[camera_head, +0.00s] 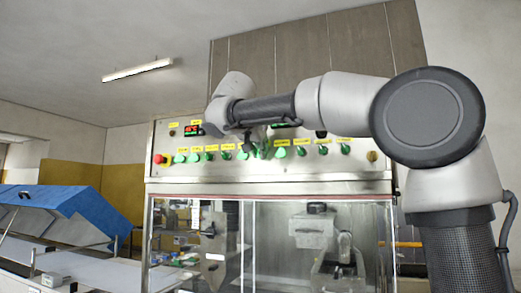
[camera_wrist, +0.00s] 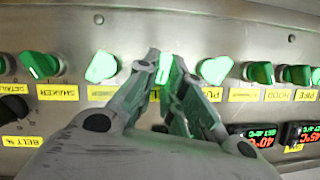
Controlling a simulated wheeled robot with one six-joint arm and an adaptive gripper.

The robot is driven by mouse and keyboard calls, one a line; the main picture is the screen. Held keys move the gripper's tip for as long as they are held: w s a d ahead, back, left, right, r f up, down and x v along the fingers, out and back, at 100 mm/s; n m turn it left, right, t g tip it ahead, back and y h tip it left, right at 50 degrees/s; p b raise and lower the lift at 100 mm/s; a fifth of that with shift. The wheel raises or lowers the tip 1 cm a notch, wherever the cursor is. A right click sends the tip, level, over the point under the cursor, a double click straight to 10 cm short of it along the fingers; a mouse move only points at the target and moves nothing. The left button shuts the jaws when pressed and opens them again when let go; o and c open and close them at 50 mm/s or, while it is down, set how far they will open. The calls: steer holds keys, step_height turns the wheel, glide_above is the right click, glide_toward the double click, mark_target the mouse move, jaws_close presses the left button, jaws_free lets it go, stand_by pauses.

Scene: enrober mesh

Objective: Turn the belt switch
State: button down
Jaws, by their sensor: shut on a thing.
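A row of green rotary switches runs along the steel control panel (camera_head: 340,172). In the wrist view my gripper (camera_wrist: 165,60) is at this row, its two fingers closed on a green switch (camera_wrist: 164,70). The fingers cover this switch's label, so I cannot read which one it is. In the head view my gripper (camera_head: 246,144) is at the middle of the row, small and partly hidden by my arm. A black knob (camera_wrist: 12,108) above a yellow label reading "BELT %" (camera_wrist: 20,141) is at the wrist view's left edge, apart from the gripper.
Neighbouring green switches (camera_wrist: 102,67) and (camera_wrist: 216,69) stand close on both sides. Red digital displays (camera_wrist: 262,140) are at the lower right. A red stop button (camera_head: 159,159) is at the panel's left end. A glass-fronted cabinet is below, with a blue cover (camera_head: 75,208) at left.

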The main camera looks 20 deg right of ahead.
steer(key=shift+w+a+f+n+g+h, duration=0.15)
steer(key=shift+n+g+h, duration=0.3)
steer(key=shift+n, duration=0.5)
steer(key=shift+w+a+r+n+g+h, duration=0.1)
steer(key=shift+a+n+g+h, duration=0.1)
steer(key=shift+n+h, duration=0.6)
steer(key=shift+w+a+f+n+g+h, duration=0.1)
steer(key=shift+n+g+h, duration=0.25)
steer(key=shift+n, duration=0.8)
steer(key=c, duration=1.5)
jaws_free()
steer(key=v, duration=1.2)
steer(key=shift+a, duration=0.1)
